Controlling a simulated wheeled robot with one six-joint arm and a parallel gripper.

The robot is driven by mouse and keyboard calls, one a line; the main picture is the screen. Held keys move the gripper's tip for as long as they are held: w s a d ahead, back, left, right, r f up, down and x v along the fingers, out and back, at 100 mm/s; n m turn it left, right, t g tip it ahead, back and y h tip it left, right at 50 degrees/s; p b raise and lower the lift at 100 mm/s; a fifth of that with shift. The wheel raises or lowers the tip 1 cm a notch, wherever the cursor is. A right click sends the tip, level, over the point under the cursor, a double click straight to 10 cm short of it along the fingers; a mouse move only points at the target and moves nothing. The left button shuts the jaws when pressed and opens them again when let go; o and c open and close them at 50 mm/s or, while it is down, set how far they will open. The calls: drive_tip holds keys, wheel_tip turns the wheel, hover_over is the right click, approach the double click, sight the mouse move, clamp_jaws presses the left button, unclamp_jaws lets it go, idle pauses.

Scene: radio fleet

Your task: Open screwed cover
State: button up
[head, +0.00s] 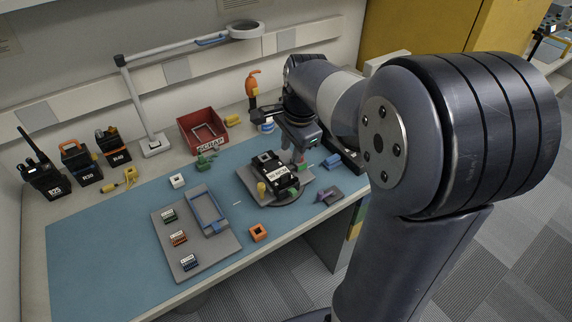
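A black radio unit (287,186) with a white label lies on a grey round-edged fixture (250,186) in the middle of the blue mat. A small dark square part with a light centre (266,158) sits at its back edge. Which part is the screwed cover, and any screws, are too small to tell. My gripper (299,155) points down just above and behind the unit's right side. Its fingers are small and partly hidden, so I cannot see whether they are open or touch anything.
A red SCRAP bin (196,122) stands at the back. Several radios, including one marked R30 (80,163), stand at left. A grey tray (163,226) with small modules lies front left. An orange square part (258,232) lies in front. A lamp (152,143) arches overhead.

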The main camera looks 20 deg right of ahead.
sight(286, 174)
drive_tip(key=f, duration=0.3)
drive_tip(key=w+f, duration=0.1)
drive_tip(key=f, duration=0.5)
drive_tip(key=shift+w+a, duration=0.3)
drive_tip(key=shift+w, duration=0.05)
drive_tip(key=shift+c, duration=0.3)
drive_tip(key=shift+r, duration=0.1)
clamp_jaws()
